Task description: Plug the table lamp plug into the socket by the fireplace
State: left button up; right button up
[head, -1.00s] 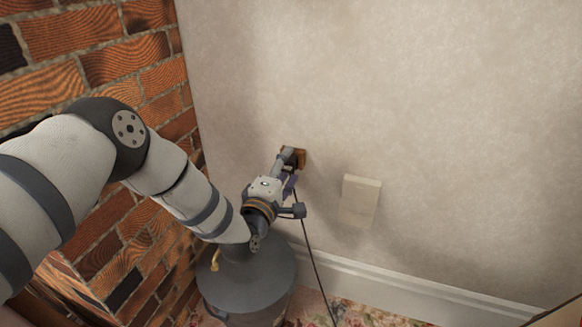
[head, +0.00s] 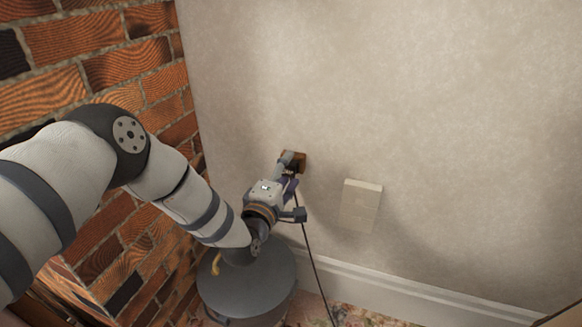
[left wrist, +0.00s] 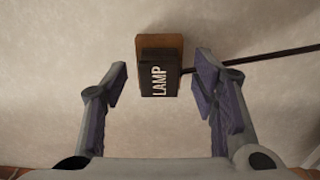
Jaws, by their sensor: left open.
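The black plug (left wrist: 160,82) labelled LAMP sits against the brown wooden socket (left wrist: 158,42) on the wall in the left wrist view. The picture does not show how deep its pins are. Its dark cord leaves to the right there, and hangs down in the head view. In the head view the socket (head: 299,160) shows beside my fingertips; the plug is largely hidden there. My left gripper (left wrist: 163,72) is open, one finger on each side of the plug, with gaps between. It also shows in the head view (head: 288,168). My right gripper is not in view.
A pale wall plate (head: 360,206) is right of the socket. The brick fireplace side (head: 100,60) stands at the left. A dark grey round-topped object (head: 248,288) stands below my left gripper. White skirting board (head: 400,292) runs along the wall's foot; the wall to the right is clear.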

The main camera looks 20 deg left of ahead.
aim_at(287, 171)
pick_arm(q)
jog(key=shift+r, duration=0.1)
grip_shut()
jog(key=shift+s+p, duration=1.1)
jog(key=shift+s, duration=0.45)
jog(key=shift+s+a+p, duration=0.1)
jog(key=shift+s+p, duration=0.7)
jog(key=shift+s, duration=0.65)
